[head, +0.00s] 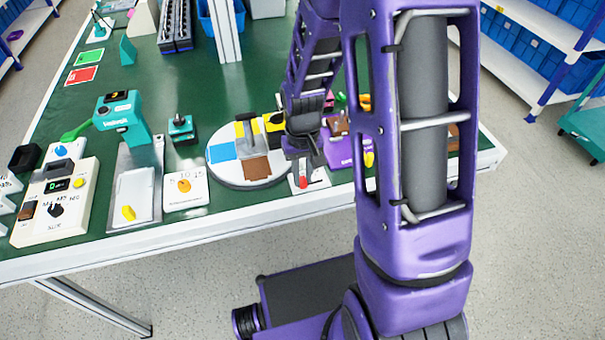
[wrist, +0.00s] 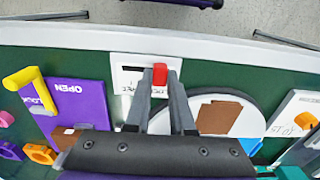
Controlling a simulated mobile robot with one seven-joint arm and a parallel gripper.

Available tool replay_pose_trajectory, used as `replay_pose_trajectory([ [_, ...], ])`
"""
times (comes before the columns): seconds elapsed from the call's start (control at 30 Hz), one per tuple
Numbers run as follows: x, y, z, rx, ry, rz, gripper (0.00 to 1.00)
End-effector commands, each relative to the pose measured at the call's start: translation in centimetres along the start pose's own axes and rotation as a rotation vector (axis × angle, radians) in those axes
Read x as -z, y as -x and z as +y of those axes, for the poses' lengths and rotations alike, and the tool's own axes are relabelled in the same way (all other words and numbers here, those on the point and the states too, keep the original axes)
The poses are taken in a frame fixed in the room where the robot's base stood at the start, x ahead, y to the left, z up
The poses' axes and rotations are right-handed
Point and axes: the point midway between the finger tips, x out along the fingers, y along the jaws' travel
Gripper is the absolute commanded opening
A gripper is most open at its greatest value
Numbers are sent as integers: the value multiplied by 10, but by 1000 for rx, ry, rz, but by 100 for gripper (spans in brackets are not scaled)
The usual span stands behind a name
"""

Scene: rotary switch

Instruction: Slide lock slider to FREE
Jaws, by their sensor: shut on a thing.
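The lock slider is a small red block (head: 303,183) on a white plate (head: 319,183) near the table's front edge. In the wrist view the red slider (wrist: 160,74) sits at the right part of the white plate (wrist: 122,84), with a dark slot to its left. Printing on the plate is partly covered and I cannot read the FREE mark. My gripper (wrist: 160,80) comes down over the plate, one finger on each side of the red slider, shut on it. In the head view my gripper (head: 301,165) is small and partly hides the plate.
A round disc (head: 222,178) with coloured patches lies close beside the plate. A purple box (wrist: 78,105) marked OPEN, with a yellow handle (wrist: 25,80), stands on the other side. A white dial panel (head: 186,190) lies further left. The table's front edge (head: 200,225) is close.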

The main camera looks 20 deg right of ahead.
Motion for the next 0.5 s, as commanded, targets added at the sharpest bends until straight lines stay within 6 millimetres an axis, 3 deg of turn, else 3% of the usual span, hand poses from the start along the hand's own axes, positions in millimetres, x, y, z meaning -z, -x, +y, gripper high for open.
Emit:
replay_pose_trajectory([
  [0.33,1,1,2,0,-1,1,0],
  [0.5,1,1,27,0,-7,1,0],
])
